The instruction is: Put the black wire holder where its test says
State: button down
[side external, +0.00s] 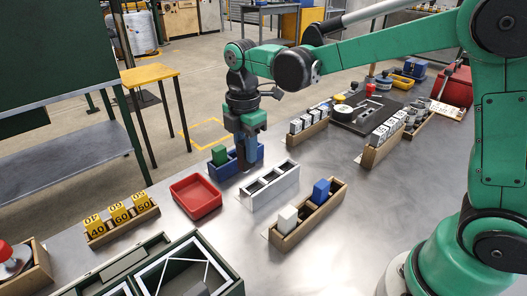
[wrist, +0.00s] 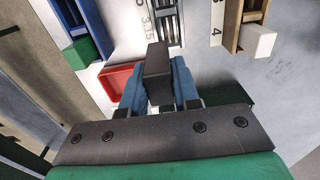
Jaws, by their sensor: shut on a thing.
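My gripper (wrist: 160,88) is shut on the black wire holder (wrist: 157,62), a dark block standing out between the blue fingers in the wrist view. In the side view my gripper (side external: 248,155) points down between the blue tray and the white rack. The holder is hard to make out there. The blue tray (side external: 223,172) has a green block (side external: 219,155) at its left end. The white rack (side external: 270,187) has open slots. A wooden rack (side external: 309,215) holds a white block (side external: 287,219) and a blue block (side external: 321,191).
A red bin (side external: 196,196) lies left of the white rack. A rack of yellow numbered blocks (side external: 120,216) stands further left. Racks of pale blocks (side external: 380,137) and a dark board (side external: 365,113) are at the back. Bare table lies right of the wooden rack.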

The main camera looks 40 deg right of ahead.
jog(key=w+a, duration=0.8)
notch_tip(320, 180, down, 6)
jog(key=shift+s+a+f, duration=0.1)
jog(key=shift+s+f, duration=0.05)
jog(key=shift+f, duration=0.45)
jog(key=c, duration=0.7)
grip_release()
jog(key=shift+f, duration=0.1)
jog(key=shift+o, duration=0.2)
